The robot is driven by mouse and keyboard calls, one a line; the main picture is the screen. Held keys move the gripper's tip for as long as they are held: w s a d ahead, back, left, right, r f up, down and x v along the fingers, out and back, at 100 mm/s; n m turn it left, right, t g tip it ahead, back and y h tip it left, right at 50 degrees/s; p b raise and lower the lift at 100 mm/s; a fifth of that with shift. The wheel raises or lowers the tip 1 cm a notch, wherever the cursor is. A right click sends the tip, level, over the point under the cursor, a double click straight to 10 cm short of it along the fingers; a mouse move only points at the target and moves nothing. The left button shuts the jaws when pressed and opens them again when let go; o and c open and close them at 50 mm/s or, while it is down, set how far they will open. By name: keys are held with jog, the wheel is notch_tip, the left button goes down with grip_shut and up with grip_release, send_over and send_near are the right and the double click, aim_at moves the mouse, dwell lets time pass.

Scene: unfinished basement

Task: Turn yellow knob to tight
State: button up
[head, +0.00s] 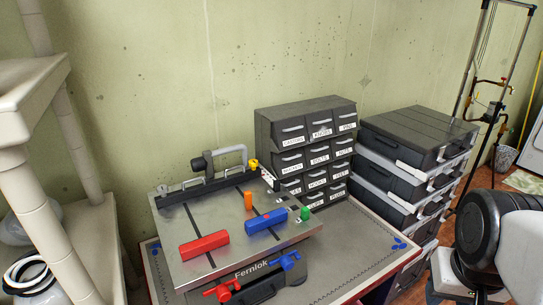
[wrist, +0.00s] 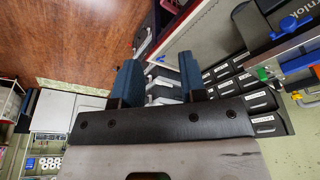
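The yellow knob (head: 254,164) sits at the back right of a grey Fernlok workbench top (head: 190,226), at the end of a dark rail. A white marked strip (head: 268,178) lies beside it, too small to read. In the wrist view, a small yellow piece (wrist: 296,96) at the right edge appears to be this knob. My gripper (wrist: 159,60) shows there with two blue fingers apart and nothing between them. It points toward the drawers and floor, away from the knob. My gripper is not clearly seen in the head view.
Red (head: 222,290) and blue (head: 290,261) handles are in front. A labelled drawer cabinet (head: 306,130) stands behind; stacked cases (head: 418,140) stand right.

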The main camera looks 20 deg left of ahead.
jog(key=o, duration=0.4)
jog(key=shift+w+r, duration=0.15)
jog(key=shift+c, duration=0.2)
jog(key=w+a+r+n, duration=0.2)
jog(key=w+a+n, duration=0.3)
jog(key=w, duration=0.4)
jog(key=w+a+r+n+g, duration=0.1)
jog(key=w+a+r+n, duration=0.2)
jog(key=w+a, duration=0.4)
jog(key=w+a+r+n, duration=0.2)
jog(key=w+a+n, duration=0.25)
jog(key=w, duration=0.55)
jog(key=w+a+f+n, duration=0.2)
jog(key=w+a, duration=0.3)
jog(key=a, duration=0.4)
jog(key=w+a+f+n+g, duration=0.1)
jog(key=w+a+n, duration=0.3)
jog(key=a, duration=0.6)
jog(key=w+a+f+n, duration=0.3)
jog(key=w+a+n, duration=0.1)
jog(key=w+a, duration=0.3)
jog(key=shift+w+a+g, duration=0.2)
jog(key=shift+a+g, duration=0.1)
jog(key=shift+a, duration=0.95)
jog(key=shift+w+a+f, duration=0.15)
jog(key=shift+w+a, duration=0.05)
jog(key=shift+a, duration=0.35)
jog(key=shift+f, duration=0.15)
